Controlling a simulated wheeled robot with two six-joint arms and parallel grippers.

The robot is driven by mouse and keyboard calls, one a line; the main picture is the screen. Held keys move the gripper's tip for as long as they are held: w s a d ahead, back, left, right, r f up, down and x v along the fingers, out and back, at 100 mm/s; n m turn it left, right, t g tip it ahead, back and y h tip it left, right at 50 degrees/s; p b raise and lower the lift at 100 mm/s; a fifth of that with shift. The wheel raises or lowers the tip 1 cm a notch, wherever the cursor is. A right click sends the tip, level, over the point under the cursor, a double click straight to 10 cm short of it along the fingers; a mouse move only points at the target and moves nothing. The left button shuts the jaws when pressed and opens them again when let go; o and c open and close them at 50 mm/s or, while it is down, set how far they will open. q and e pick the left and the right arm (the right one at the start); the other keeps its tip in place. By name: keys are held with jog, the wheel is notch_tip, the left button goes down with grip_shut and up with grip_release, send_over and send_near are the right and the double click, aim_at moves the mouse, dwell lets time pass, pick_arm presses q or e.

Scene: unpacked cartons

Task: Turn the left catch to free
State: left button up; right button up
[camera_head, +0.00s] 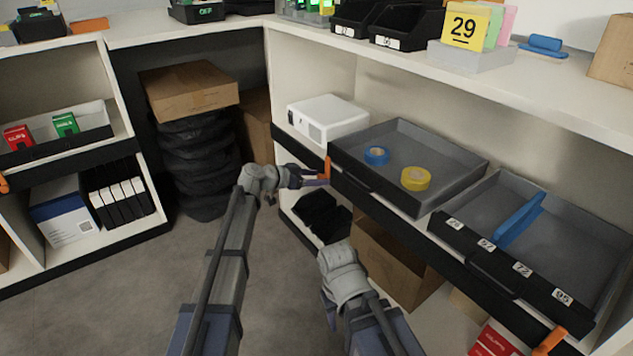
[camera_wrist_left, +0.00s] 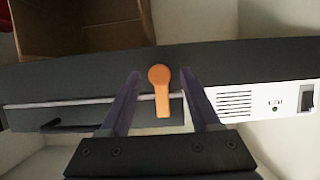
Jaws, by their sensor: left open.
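The left catch (camera_head: 327,169) is a small orange lever on the dark front rail, by the left end of the grey tray (camera_head: 466,167). It stands upright in the head view. In the left wrist view the catch (camera_wrist_left: 161,92) has a round end at the top and its arm points straight down the picture. My left gripper (camera_head: 317,176) is open at the rail, its purple fingers (camera_wrist_left: 160,76) on both sides of the catch, with a gap on each side. My right arm (camera_head: 345,277) shows at the lower middle; its gripper fingers are not visible.
Blue tape (camera_head: 376,155) and yellow tape (camera_head: 416,178) lie in the tray. A white device (camera_head: 328,118) stands left of it. A second tray (camera_head: 590,225) holds a blue item. Another orange catch (camera_head: 549,341) is at lower right. Cartons (camera_head: 395,262) sit below.

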pick_arm(q)
jog(key=shift+w+d, duration=0.1)
jog(key=shift+d, duration=0.05)
grip_shut()
dwell(0.4)
